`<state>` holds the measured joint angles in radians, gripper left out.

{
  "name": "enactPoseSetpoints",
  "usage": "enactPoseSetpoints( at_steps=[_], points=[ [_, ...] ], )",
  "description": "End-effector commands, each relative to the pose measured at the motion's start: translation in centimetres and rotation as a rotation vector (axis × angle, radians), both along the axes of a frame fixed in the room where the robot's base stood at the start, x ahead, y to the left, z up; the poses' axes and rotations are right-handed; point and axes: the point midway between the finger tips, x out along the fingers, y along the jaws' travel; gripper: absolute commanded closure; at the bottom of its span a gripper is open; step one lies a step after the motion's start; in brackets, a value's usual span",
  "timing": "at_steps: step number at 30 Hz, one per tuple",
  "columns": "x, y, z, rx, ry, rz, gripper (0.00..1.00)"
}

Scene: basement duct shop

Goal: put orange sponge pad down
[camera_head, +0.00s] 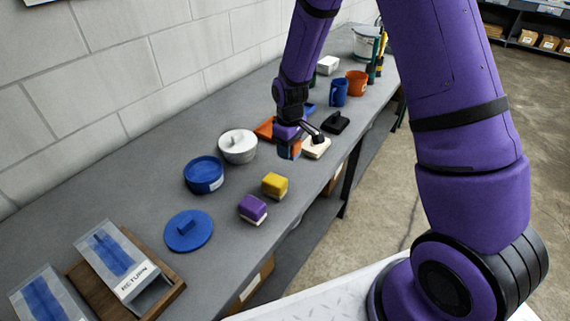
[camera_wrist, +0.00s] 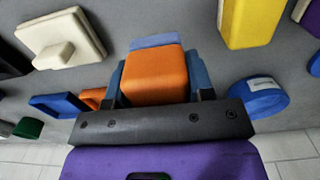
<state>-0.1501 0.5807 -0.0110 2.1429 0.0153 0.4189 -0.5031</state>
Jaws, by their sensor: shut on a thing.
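The orange sponge pad (camera_wrist: 155,75) is between the two fingers of my gripper (camera_wrist: 158,82) in the wrist view, with a blue-grey layer showing at its far edge. My gripper is shut on it. In the head view my gripper (camera_head: 289,146) is over the grey bench (camera_head: 137,180), and the orange sponge pad (camera_head: 295,149) shows small at its tip. I cannot tell whether the pad touches the bench top.
A cream block with a grip (camera_head: 316,147) is close to the right of my gripper. A yellow sponge (camera_head: 275,185), a purple sponge (camera_head: 253,208), a blue pot (camera_head: 204,174) and a white lidded pot (camera_head: 238,146) stand nearby. Bare bench lies between my gripper and the yellow sponge.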

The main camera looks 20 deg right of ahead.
Motion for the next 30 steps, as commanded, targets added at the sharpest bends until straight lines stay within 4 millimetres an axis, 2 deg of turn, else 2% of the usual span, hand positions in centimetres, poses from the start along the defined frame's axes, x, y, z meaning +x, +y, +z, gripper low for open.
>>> enactPoseSetpoints(
  at_steps=[3,10,18,29,30],
  points=[
    [0.0,0.0,-1.7,0.000,0.002,0.000,0.77],
    [0.0,0.0,-3.2,-0.001,0.001,-0.001,0.77],
    [0.0,0.0,-6.6,-0.001,0.001,-0.002,0.77],
    [0.0,0.0,-6.9,0.000,0.000,-0.002,0.77],
    [0.0,0.0,-7.0,0.000,-0.001,-0.002,0.49]
  ],
)
